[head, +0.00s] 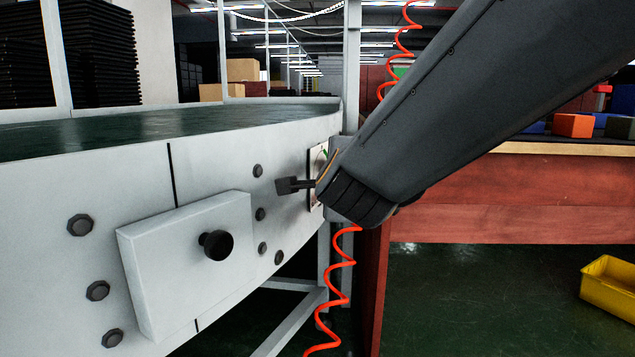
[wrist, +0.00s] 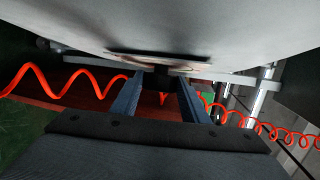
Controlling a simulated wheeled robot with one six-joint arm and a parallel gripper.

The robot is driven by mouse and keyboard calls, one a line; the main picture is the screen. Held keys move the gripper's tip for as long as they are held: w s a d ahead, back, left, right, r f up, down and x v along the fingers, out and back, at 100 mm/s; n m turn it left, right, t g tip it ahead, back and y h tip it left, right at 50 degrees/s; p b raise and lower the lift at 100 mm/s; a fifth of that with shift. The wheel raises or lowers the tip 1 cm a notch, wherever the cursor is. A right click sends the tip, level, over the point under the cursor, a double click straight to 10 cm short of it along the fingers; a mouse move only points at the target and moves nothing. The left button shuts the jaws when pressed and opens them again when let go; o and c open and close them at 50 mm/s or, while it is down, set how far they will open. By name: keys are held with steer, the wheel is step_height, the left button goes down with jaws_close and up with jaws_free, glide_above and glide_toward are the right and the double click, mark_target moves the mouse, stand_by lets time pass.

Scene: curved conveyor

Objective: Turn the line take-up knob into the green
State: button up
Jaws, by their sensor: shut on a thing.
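A pale dial plate (head: 318,162) with a small green mark and a yellow-orange edge is on the right end of the white conveyor side. My arm covers much of it in the head view. My gripper (wrist: 160,82) is up against the conveyor side, its two fingers on either side of a dark knob (wrist: 158,75), shut on it. The knob's face and pointer are hidden, so its setting cannot be read. A dark block on a short stem (head: 290,185) sticks out left of the dial; I cannot tell whether it belongs to my gripper.
A white cover plate with a black knob (head: 216,245) stands out from the conveyor side (head: 60,170), with several dark bolts around it. Orange coiled hoses (head: 335,290) hang beside a post. A red-brown bench (head: 500,200) stands right; a yellow bin (head: 610,288) is on the floor.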

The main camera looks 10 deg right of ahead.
steer(key=shift+t+b, duration=0.4)
steer(key=shift+b, duration=0.4)
steer(key=o, duration=1)
steer(key=shift+d, duration=0.1)
steer(key=shift+o, duration=0.4)
steer(key=shift+s+a, duration=0.15)
steer(key=shift+a, duration=0.1)
